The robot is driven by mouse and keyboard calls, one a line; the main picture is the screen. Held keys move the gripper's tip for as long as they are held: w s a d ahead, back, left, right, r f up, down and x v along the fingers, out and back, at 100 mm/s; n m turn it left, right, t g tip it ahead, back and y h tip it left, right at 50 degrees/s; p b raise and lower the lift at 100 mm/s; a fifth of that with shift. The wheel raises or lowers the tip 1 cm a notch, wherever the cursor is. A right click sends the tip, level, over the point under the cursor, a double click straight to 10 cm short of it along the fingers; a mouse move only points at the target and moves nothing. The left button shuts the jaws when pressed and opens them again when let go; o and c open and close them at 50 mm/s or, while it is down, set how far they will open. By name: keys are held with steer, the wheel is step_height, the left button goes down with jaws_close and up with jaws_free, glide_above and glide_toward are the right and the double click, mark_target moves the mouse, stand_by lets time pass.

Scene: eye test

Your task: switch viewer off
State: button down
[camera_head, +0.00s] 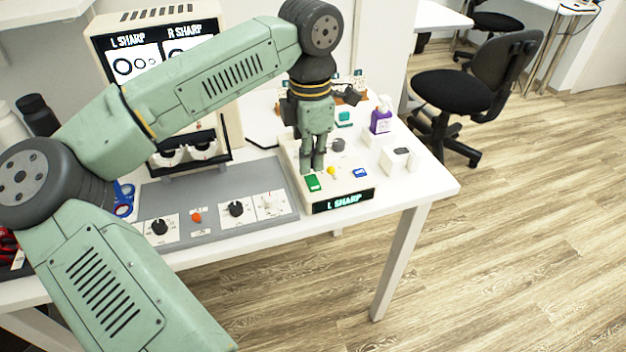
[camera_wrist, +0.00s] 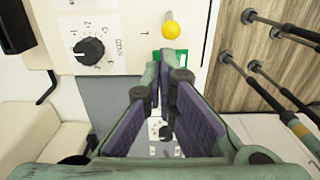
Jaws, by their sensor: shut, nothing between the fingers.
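The viewer (camera_head: 128,42) stands at the back of the table, its lit screen reading "L SHARP" and "R SHARP". My arm hides part of it. A cream control box (camera_head: 290,160) stands to its right, with a lit "L SHARP" display (camera_head: 343,200) on its front. The box carries a green switch (camera_head: 313,183), a yellow knob (camera_head: 331,171) and a blue button (camera_head: 360,173). My gripper (camera_head: 318,168) points down, shut and empty, just above the green switch. In the wrist view the fingertips (camera_wrist: 165,62) partly cover the green switch (camera_wrist: 157,57); I cannot tell whether they touch it.
A grey panel (camera_head: 185,205) with black knobs (camera_head: 236,209) and an orange button (camera_head: 196,217) lies left of the box. A purple bottle (camera_head: 381,122) and a small white box (camera_head: 400,160) stand to the right. The table's front right corner is clear.

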mark_target(311, 178)
steer(key=shift+f+b, duration=0.9)
steer(key=shift+f, duration=0.25)
stand_by(0.9)
steer(key=shift+r, duration=0.1)
steer(key=shift+r+p, duration=2.2)
steer(key=shift+r, duration=1.3)
steer(key=shift+f, duration=0.1)
